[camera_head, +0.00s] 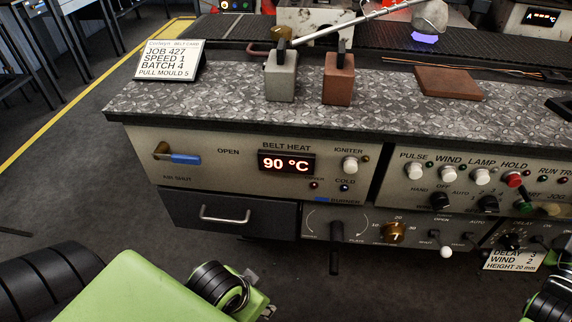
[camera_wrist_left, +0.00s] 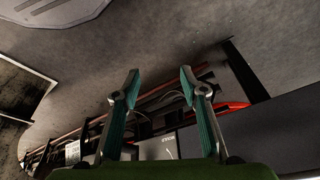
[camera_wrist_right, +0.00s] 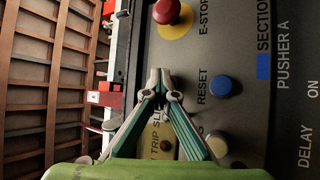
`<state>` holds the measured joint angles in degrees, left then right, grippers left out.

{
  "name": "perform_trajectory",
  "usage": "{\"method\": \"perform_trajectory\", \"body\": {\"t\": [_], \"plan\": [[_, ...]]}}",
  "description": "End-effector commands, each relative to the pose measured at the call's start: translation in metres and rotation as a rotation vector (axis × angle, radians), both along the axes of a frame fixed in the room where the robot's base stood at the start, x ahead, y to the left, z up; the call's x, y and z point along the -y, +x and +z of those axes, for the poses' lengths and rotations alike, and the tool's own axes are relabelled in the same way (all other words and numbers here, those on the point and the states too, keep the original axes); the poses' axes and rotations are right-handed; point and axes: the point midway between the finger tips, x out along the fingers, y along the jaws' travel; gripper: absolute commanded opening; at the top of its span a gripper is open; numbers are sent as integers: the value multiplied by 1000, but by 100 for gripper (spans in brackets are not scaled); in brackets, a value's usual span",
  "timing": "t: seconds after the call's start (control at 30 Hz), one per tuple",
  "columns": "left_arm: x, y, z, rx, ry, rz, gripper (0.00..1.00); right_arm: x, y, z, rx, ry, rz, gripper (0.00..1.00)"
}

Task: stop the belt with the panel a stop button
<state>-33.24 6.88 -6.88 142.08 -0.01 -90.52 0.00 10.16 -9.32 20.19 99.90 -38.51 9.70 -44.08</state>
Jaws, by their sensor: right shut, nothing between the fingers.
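In the right wrist view a red mushroom button (camera_wrist_right: 166,12) on a yellow base sits beside the label E-STOP. In the head view a red-topped button (camera_head: 514,180) shows on the right panel below HOLD. My left gripper (camera_wrist_left: 158,78) is open and empty, away from the buttons.
The belt (camera_head: 225,28) runs behind the speckled counter (camera_head: 215,98). A grey block (camera_head: 281,82), a brown block (camera_head: 338,88) and a job card (camera_head: 168,60) stand on the counter. White knobs, dials and a drawer (camera_head: 228,215) line the front.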

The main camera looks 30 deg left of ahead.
Motion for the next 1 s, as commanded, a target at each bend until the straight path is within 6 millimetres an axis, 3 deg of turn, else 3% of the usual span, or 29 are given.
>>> {"method": "perform_trajectory", "body": {"t": [0.57, 1.0], "plan": [[0, 1, 4, 4, -1, 0, 40, -4, -5, 0, 1, -1, 10, 0], [3, 12, -44, -27, 1, -3, 40, 14, -41, 0, -1, 0, 4, 0]]}}
